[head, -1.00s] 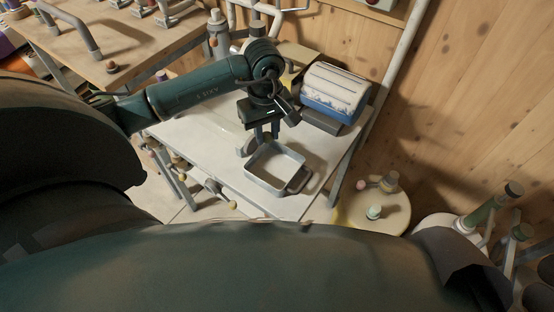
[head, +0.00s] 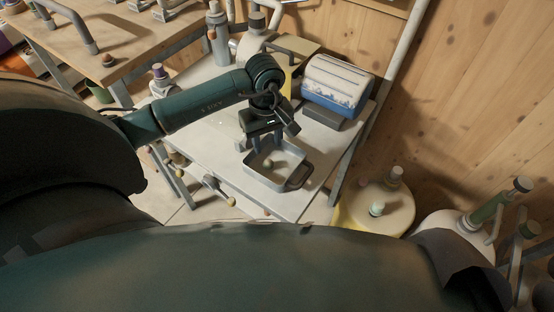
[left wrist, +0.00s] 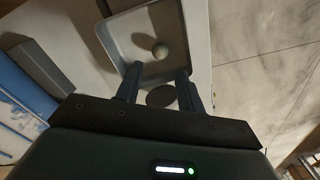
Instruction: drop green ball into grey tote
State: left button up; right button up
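The grey tote (head: 258,178) is a shallow open tray on the white table; its wall also shows in the left wrist view (left wrist: 112,42). The pale greenish ball (head: 267,163) lies on the tote's floor; it also shows in the left wrist view (left wrist: 160,50). My left gripper (head: 267,146) is above the tote's back side, pointing down. In the left wrist view its fingers (left wrist: 158,78) are spread apart with nothing between them, and the ball is beyond the tips. My right gripper is not in view.
A blue and white box (head: 335,85) stands on the table behind and right of the tote. A grey bottle (head: 217,38) and other fittings are at the back. A round pale-yellow stand (head: 370,218) is to the right. The table left of the tote is mostly clear.

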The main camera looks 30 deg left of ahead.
pick_arm(q)
jog(key=shift+o, duration=1.1)
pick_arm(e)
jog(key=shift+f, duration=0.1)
pick_arm(q)
jog(key=shift+r, duration=0.15)
notch_tip(320, 180, up, 13)
jog(key=b, duration=0.1)
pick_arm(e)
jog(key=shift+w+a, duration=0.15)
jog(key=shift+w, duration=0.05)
